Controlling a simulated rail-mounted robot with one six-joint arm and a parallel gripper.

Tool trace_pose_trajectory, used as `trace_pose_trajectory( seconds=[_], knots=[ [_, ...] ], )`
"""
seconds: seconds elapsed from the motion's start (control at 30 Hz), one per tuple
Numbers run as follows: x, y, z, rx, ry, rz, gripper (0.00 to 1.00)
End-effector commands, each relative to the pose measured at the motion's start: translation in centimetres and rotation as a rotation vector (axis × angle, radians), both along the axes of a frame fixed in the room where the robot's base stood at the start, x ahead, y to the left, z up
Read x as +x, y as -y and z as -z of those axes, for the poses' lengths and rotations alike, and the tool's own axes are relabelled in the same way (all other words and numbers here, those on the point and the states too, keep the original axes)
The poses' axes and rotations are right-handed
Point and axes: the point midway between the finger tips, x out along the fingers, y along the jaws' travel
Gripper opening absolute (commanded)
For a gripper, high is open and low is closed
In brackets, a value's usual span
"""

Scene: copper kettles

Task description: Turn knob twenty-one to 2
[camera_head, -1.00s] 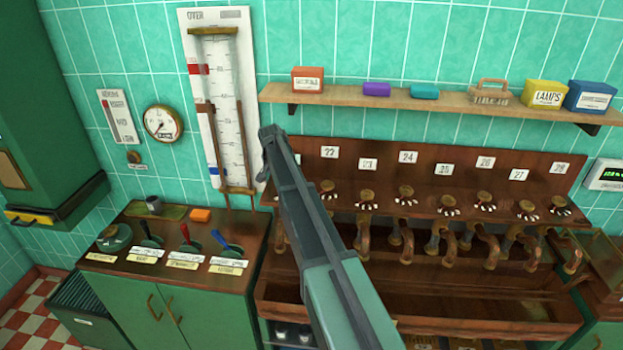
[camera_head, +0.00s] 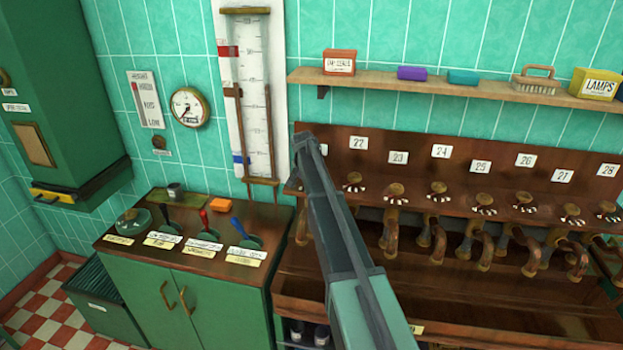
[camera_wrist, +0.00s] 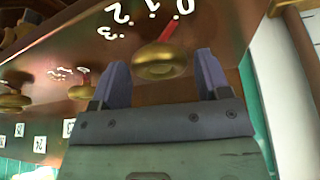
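In the wrist view a brass knob (camera_wrist: 163,68) with a red pointer sits on the brown panel. White digits 0 to 3 curve around it, and the pointer leans toward the 0. My gripper (camera_wrist: 161,60) is open, with one finger on each side of this knob; I cannot tell whether they touch it. In the head view my arm covers the panel (camera_head: 430,200) left of label 22 (camera_head: 358,142). A white label edge (camera_head: 323,149) shows beside the arm, its number unreadable. That knob and my fingers are hidden there.
Several similar knobs run to the right, the nearest below label 22 (camera_head: 353,182). A shelf (camera_head: 450,92) with boxes and a brush hangs above. A tall gauge (camera_head: 250,90) stands left of the panel, above a green cabinet (camera_head: 200,300) with levers.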

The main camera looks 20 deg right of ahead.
Motion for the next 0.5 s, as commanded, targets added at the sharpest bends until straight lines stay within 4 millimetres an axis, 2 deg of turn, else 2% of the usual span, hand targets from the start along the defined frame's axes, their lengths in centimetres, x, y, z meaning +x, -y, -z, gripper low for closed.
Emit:
trace_pose_trajectory(
  seconds=[0.03, 0.23, 0.5],
  knots=[
    [0.0, -0.02, -0.01, 0.0, 0.0, 0.0, 0.62],
    [-0.01, -0.02, 0.0, 0.0, 0.0, 0.0, 0.33],
    [-0.05, -0.01, 0.01, 0.0, 0.0, -0.023, 0.33]
  ],
)
